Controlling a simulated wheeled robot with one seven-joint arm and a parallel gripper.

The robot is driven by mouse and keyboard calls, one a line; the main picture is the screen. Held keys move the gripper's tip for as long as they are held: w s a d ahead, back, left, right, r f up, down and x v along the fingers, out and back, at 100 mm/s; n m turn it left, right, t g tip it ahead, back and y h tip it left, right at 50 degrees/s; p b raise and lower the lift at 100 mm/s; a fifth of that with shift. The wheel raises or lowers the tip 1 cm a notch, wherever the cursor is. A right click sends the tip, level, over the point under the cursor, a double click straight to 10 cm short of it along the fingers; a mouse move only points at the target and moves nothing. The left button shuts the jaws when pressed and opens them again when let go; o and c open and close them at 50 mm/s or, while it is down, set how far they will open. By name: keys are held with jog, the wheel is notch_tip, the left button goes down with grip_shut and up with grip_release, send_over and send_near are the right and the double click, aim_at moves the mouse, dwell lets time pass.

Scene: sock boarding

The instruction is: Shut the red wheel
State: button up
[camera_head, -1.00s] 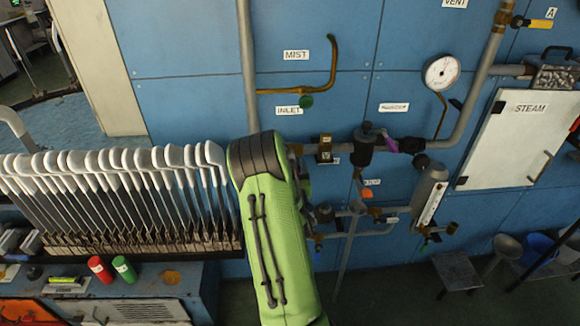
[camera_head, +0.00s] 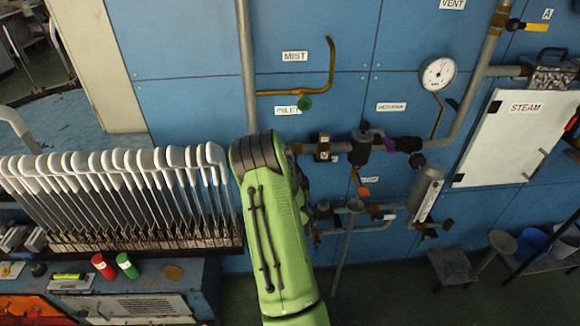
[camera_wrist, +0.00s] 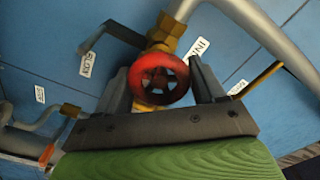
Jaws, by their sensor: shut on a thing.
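The red wheel (camera_wrist: 160,80) shows in the wrist view as a round spoked handwheel on a brass valve (camera_wrist: 166,32). My gripper (camera_wrist: 162,84) has one dark finger on each side of the wheel and is shut on it. In the head view my green arm (camera_head: 272,225) covers the place where the wheel is, so the wheel and the fingers are hidden there.
Pipes, a white gauge (camera_head: 437,74) and a green handwheel (camera_head: 304,103) are on the blue wall right of my arm. A rack of sock boards (camera_head: 120,245) stands close on the left. A STEAM cabinet (camera_head: 520,135) is at the right.

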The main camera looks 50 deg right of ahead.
jog(key=m+p, duration=0.1)
jog(key=m, duration=0.3)
jog(key=shift+f, duration=0.1)
jog(key=shift+f+m+p, duration=0.1)
jog(key=shift+m+p, duration=0.25)
jog(key=shift+m, duration=1.75)
jog(key=o, duration=1)
